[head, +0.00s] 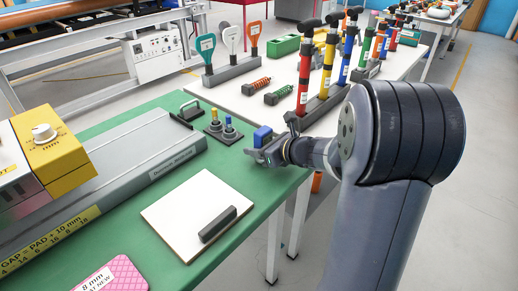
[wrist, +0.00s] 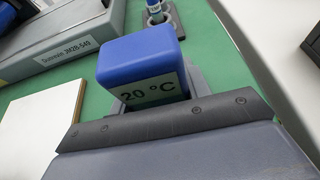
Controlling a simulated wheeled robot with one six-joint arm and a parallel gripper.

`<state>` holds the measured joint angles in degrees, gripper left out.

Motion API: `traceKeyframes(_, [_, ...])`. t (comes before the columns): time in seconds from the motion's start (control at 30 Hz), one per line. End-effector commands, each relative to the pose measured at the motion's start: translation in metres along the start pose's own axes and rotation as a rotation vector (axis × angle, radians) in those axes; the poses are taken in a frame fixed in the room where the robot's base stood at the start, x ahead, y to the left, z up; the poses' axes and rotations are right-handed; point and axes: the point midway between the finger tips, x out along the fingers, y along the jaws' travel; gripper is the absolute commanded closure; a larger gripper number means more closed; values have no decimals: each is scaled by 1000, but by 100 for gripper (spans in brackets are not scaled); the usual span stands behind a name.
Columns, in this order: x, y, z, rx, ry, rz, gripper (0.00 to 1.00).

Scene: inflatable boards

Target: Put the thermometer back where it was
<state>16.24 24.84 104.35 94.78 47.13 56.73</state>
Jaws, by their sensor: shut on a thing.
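The thermometer is a blue block (head: 262,136) with a "20 °C" label; the block fills the middle of the wrist view (wrist: 140,62). My gripper (head: 264,153) is shut on it near the right edge of the green bench (head: 150,262). In the wrist view, the gripper (wrist: 155,98) covers the thermometer's lower part. I cannot tell whether it touches the bench. To its left in the head view is a dark holder (head: 222,135) with a yellow-topped and a blue-topped piece standing in it. Part of this holder shows at the top of the wrist view (wrist: 172,22).
A white board (head: 180,215) with a dark bar (head: 218,224) lies in front on the bench. A long grey sealing machine (head: 145,160) runs along the left. A white table (head: 245,103) with hand pumps (head: 329,62) stands behind. Bare green bench surrounds the holder.

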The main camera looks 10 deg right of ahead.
Motion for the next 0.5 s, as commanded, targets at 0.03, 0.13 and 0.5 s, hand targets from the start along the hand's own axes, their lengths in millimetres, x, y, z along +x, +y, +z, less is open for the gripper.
traceKeyframes(0.03, [0, 0, 1, -1, -1, 0, 88])
traceKeyframes(0.13, [0, 0, 1, -1, -1, 0, 88])
traceKeyframes(0.5, [1, 0, -2, 0, 0, 0, 40])
